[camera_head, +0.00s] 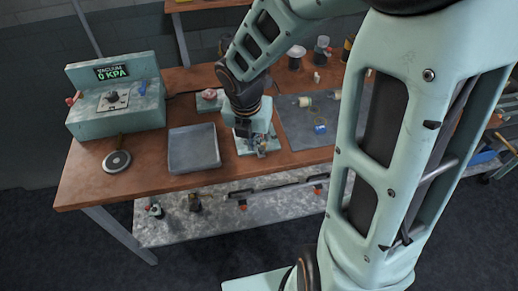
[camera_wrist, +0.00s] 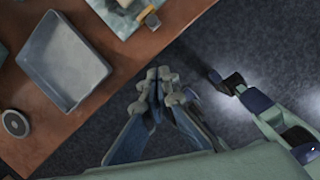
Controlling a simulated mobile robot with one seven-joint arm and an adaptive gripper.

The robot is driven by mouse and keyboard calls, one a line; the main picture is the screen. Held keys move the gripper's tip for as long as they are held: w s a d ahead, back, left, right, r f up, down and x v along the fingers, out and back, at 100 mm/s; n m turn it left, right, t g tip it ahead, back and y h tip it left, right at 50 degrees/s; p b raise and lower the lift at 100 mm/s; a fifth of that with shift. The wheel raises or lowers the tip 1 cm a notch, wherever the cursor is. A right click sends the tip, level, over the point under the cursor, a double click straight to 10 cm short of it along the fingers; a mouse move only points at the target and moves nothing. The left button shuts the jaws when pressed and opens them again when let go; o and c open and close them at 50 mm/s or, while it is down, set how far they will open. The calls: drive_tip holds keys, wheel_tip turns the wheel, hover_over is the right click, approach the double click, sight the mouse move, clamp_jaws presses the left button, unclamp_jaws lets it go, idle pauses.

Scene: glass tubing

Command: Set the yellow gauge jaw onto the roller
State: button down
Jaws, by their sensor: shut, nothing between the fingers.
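A small fixture on a pale blue-green base plate (camera_head: 243,149) stands at the bench's front edge. The base plate (camera_wrist: 113,18) also shows at the top of the wrist view. A small yellowish part (camera_wrist: 152,21) is at this fixture, perhaps the yellow gauge jaw; I cannot tell if it rests on a roller. The roller is not clear in either view. My gripper (camera_wrist: 163,76) is shut and empty, seen against the floor beside the bench edge in the wrist view. In the head view my wrist hangs above the fixture and hides part of it; the fingertips are unclear.
A grey-blue tray (camera_head: 194,148) lies left of the fixture. A vacuum box (camera_head: 116,108) and a round dark disc (camera_head: 117,162) are farther left. A grey mat (camera_head: 300,128) on the right holds small pale-yellow pieces (camera_head: 305,101) and a blue ring (camera_head: 320,129).

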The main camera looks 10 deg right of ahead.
sight(261, 150)
drive_tip(key=shift+f, duration=0.1)
drive_tip(key=b+x, duration=0.1)
drive_tip(key=x, duration=0.2)
drive_tip(key=w+x, duration=0.1)
drive_tip(key=x, duration=0.3)
drive_tip(key=w+d+b+x, duration=0.1)
drive_tip(key=x, duration=0.2)
drive_tip(key=shift+w+d+f+b, duration=0.1)
drive_tip(key=shift+w+d+b, duration=0.05)
drive_tip(key=shift+b, duration=0.15)
drive_tip(key=shift+w+d+f, duration=0.15)
drive_tip(key=shift+w+d, duration=0.15)
drive_tip(key=shift+w, duration=0.3)
